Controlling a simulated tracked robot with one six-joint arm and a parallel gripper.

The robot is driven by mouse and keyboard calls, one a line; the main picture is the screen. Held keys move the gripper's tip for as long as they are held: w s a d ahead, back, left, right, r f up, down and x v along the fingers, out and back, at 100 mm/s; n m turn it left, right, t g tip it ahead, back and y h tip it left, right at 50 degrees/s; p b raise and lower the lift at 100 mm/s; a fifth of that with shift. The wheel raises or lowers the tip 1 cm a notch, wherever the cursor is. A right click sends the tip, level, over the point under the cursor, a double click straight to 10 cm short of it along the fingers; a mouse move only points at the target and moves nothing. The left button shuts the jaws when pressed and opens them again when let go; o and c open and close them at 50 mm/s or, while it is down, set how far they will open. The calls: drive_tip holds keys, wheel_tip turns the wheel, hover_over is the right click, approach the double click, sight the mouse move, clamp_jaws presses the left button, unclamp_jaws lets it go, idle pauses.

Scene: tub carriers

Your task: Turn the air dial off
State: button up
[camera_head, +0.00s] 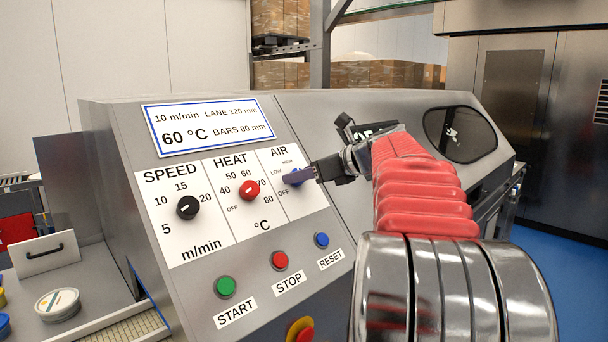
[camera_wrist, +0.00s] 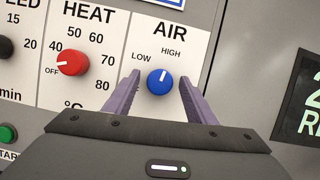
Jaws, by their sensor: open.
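The blue air dial (camera_wrist: 160,82) sits on the white AIR panel. Its white mark points up and slightly right, toward HIGH; LOW is to its upper left. In the wrist view the OFF label is hidden, but in the head view it shows below left of the dial. My gripper (camera_wrist: 158,84) is open, one purple finger on each side of the dial, with a gap visible at both sides. In the head view my gripper (camera_head: 296,176) reaches the panel from the right and covers most of the dial.
The red heat dial (camera_head: 249,190) and black speed dial (camera_head: 188,207) are left of the air dial. Below are the green start button (camera_head: 225,287), red stop button (camera_head: 280,260) and blue reset button (camera_head: 321,240).

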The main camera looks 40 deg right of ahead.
drive_tip(key=c, duration=1)
drive_tip(key=shift+c, duration=0.2)
